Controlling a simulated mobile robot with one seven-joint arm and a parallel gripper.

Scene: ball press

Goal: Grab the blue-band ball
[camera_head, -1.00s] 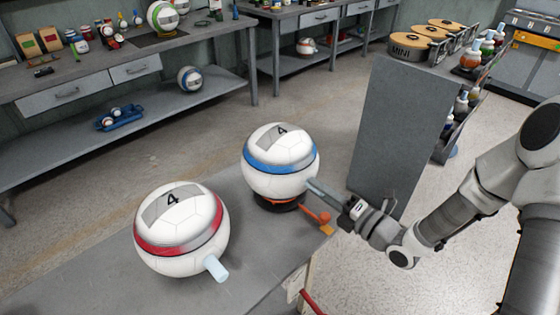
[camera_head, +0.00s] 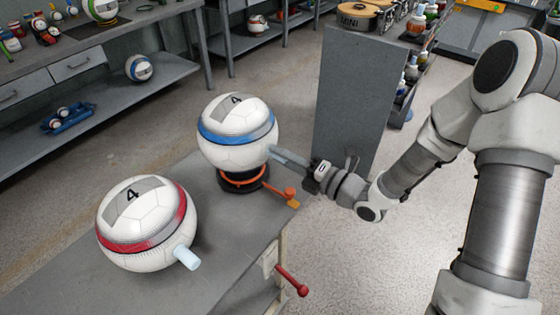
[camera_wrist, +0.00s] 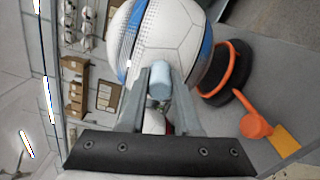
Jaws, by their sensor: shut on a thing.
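The blue-band ball (camera_head: 238,145) is white with a blue stripe and a "4" on a grey patch. It hangs just above its round black and orange stand (camera_head: 243,181) on the grey bench. My gripper (camera_head: 281,154) comes in from the right and is shut on the ball's pale blue peg. In the wrist view the peg (camera_wrist: 160,78) sits between my two fingers, with the ball (camera_wrist: 165,38) beyond and the stand (camera_wrist: 228,75) to the right. The fingers partly hide the peg in the head view.
A red-band ball (camera_head: 145,237) with a similar peg lies on the bench (camera_head: 210,270) at lower left. An orange lever (camera_head: 285,194) juts from the stand, and a red handle (camera_head: 292,282) sticks out at the bench side. A grey panel (camera_head: 352,100) stands behind my gripper.

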